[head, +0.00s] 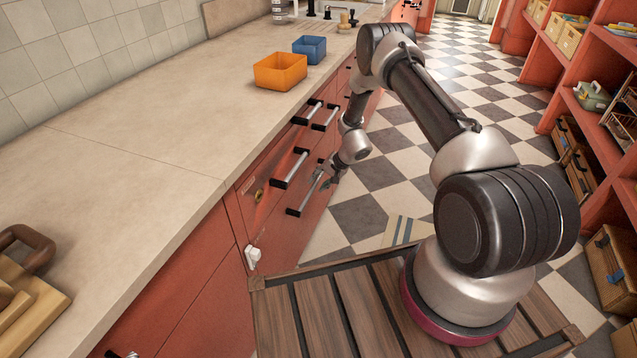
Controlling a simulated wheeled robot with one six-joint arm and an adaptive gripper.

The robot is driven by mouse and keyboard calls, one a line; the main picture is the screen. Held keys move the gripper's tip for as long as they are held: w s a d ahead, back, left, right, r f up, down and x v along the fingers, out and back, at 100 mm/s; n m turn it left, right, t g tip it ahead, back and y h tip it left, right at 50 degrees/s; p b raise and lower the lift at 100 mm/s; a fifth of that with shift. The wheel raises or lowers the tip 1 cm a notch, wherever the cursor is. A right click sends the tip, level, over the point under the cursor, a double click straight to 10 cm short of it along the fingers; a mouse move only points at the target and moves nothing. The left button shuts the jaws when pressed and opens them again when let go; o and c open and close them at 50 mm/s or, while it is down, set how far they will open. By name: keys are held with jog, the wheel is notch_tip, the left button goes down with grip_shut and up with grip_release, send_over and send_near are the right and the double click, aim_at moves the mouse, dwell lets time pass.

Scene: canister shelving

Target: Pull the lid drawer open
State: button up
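Red drawer fronts run along the side of the counter, with several bar handles. One upper handle (290,168) is grey with black ends, and a lower handle (304,195) sits below it and to the right. I cannot tell which drawer is the lid drawer; no lids show. The drawers in this stretch look shut. My gripper (326,178) is low beside the drawer fronts, close to the lower handle. Its fingers are small and dark in this view, so I cannot tell whether they are open, shut or touching the handle.
An orange bin (280,72) and a blue bin (310,49) stand on the beige counter (130,130). A wooden board (28,300) lies at the near left. Red shelves (590,60) with crates line the right. The checkered floor between is mostly clear.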

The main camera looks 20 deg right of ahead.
jog(key=shift+w+a+f, duration=0.15)
jog(key=shift+a+f, duration=0.1)
jog(key=shift+f, duration=0.15)
grip_shut()
jog(key=shift+d, duration=0.1)
